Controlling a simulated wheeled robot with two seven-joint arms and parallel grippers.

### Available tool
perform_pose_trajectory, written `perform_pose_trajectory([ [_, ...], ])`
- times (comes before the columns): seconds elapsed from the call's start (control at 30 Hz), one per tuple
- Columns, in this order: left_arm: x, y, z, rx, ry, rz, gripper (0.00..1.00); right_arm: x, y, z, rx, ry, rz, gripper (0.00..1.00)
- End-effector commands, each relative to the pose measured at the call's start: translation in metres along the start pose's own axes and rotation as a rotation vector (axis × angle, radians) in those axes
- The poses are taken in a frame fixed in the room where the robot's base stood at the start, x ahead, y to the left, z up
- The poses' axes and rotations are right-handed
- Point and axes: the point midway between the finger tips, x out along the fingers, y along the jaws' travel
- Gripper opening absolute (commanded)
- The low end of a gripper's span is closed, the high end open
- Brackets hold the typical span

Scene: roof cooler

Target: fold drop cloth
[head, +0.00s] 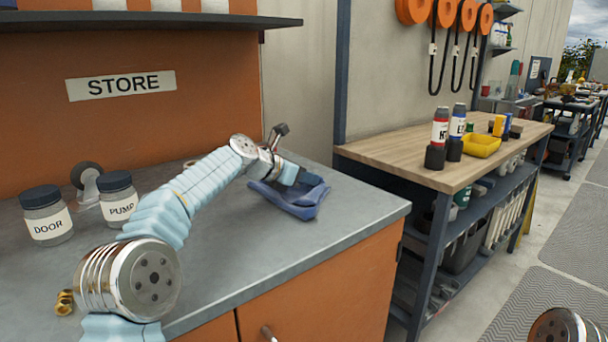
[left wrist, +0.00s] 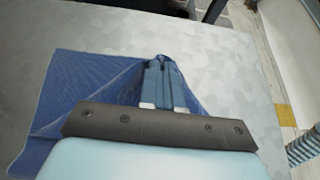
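The blue drop cloth (head: 297,208) lies crumpled on the grey counter top (head: 345,212), near its right end. My left gripper (head: 308,181) reaches down onto the cloth from the left. In the left wrist view the cloth (left wrist: 78,92) spreads flat to the left, and a fold rises around the fingertips. The fingers of my left gripper (left wrist: 160,72) are close together with cloth gathered between and beside them. My right gripper is out of view.
Jars labelled DOOR (head: 46,217) and PUMP (head: 118,200) stand on the counter at left, with brass fittings (head: 65,301) near the front edge. A wooden workbench (head: 400,155) with bottles and a yellow tray (head: 481,146) stands to the right. The counter right of the cloth is clear.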

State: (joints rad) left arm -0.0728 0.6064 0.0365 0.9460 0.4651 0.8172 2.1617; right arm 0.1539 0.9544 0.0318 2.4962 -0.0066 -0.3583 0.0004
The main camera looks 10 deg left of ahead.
Motion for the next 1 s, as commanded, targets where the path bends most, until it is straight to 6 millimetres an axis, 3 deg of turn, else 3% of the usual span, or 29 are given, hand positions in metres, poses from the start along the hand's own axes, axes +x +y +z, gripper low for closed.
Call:
perform_pose_trajectory([
  [0.07, -0.0001, 0.0000, -0.0001, 0.000, 0.000, 0.000, 0.00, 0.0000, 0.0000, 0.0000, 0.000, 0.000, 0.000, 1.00],
  [0.87, -0.0006, 0.0000, 0.0000, -0.001, 0.000, 0.000, 0.83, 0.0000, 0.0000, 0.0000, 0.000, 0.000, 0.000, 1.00],
  [1.0, -0.0005, 0.0000, -0.0001, -0.001, 0.001, 0.000, 0.85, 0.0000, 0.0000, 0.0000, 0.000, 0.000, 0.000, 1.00],
])
